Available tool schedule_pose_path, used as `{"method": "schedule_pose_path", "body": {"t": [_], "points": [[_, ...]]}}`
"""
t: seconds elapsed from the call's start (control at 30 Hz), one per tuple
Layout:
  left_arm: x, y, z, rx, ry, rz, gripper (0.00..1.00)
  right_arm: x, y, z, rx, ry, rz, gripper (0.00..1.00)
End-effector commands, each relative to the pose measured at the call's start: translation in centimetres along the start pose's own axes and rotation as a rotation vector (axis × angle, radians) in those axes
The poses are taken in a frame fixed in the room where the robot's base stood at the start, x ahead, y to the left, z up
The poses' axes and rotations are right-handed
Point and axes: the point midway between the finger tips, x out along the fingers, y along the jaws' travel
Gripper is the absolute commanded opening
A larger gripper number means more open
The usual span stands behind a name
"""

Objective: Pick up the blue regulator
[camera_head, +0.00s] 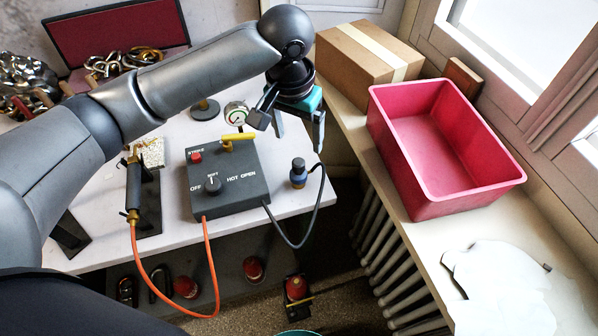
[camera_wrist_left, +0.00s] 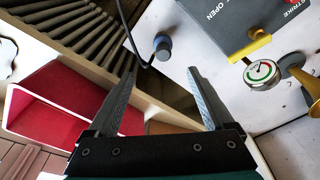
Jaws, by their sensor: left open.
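The blue regulator (camera_head: 298,175) is a small dark cylinder with a blue band. It stands near the right edge of the white bench, right of the dark control box, beside a black hose. It also shows in the left wrist view (camera_wrist_left: 162,47), just beyond and between the fingertips. My left gripper (camera_head: 300,140) is open and empty above it, pointing down. In the left wrist view its two fingers (camera_wrist_left: 162,72) are wide apart, with nothing between them. My right gripper is not in view.
The dark control box (camera_head: 230,185) has a yellow lever and gauge (camera_head: 236,114). A red bin (camera_head: 440,205) and cardboard box (camera_head: 365,60) stand on the right ledge. A torch (camera_head: 133,185) with an orange hose is at left. A gap with a radiator separates bench and ledge.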

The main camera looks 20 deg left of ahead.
Motion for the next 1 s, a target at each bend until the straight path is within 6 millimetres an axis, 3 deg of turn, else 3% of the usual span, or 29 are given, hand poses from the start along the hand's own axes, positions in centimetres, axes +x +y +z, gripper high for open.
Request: {"method": "schedule_pose_path", "body": {"t": [0.1,0.3,0.57,0.83,1.0], "points": [[3.1,0.0,0.2,0.0,-0.004,0.0,0.86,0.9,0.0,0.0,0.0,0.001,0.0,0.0],[6.5,0.0,0.1,0.002,-0.002,0.001,0.86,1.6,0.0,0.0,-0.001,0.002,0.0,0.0],[8.3,-0.1,0.2,0.002,-0.001,0.0,0.86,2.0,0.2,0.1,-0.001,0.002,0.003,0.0],[12.2,-0.7,0.4,0.003,0.0,0.0,0.86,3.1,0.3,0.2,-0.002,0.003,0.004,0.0],[12.7,-0.7,0.4,0.004,0.001,0.0,0.86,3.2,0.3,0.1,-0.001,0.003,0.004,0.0]]}}
